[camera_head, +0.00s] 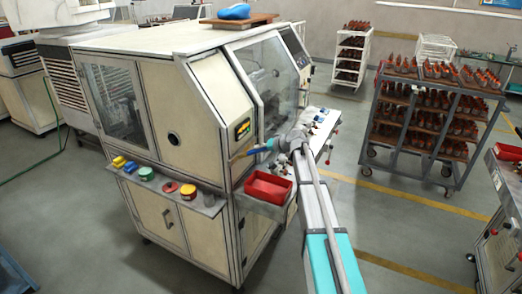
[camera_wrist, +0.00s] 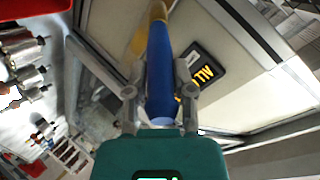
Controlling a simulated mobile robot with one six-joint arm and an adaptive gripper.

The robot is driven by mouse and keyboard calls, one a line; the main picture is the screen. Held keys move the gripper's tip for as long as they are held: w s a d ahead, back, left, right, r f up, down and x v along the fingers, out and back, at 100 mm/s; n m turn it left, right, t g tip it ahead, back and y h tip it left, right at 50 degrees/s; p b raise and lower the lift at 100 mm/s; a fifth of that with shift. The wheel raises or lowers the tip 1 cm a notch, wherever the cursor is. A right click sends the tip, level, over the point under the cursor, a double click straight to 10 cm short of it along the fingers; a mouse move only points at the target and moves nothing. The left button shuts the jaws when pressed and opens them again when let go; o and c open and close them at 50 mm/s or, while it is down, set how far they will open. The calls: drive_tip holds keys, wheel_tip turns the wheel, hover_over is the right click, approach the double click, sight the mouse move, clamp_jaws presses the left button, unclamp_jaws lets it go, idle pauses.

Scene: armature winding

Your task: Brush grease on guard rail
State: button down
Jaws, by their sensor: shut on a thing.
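My gripper (camera_head: 279,144) is at the front corner of the cream machine (camera_head: 200,215). In the wrist view my gripper (camera_wrist: 160,95) is shut on the blue handle of a brush (camera_wrist: 160,60). The brush (camera_head: 262,147) points left in the head view, its tan end close to the machine's front panel; I cannot tell if it touches. The tan end shows at the top of the wrist view, partly blurred. Grey metal framing (camera_wrist: 245,30) runs along the machine; I cannot tell which part is the guard rail. A green tin (camera_head: 146,174) stands on the side shelf.
A red tray (camera_head: 268,187) sits on a ledge below my gripper. A bench with metal parts (camera_head: 318,120) is behind it. A loaded trolley (camera_head: 420,125) stands right; the floor between is clear.

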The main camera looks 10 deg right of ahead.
drive_tip(key=shift+w+d, duration=0.5)
drive_tip(key=shift+w, duration=0.2)
drive_tip(key=shift+w+d, duration=0.5)
drive_tip(key=shift+w, duration=0.15)
drive_tip(key=shift+w+d, duration=1.05)
drive_tip(key=shift+w, duration=0.2)
drive_tip(key=shift+w+d, duration=1)
drive_tip(key=shift+w, duration=0.4)
drive_tip(key=shift+w+d, duration=0.95)
drive_tip(key=shift+w, duration=0.3)
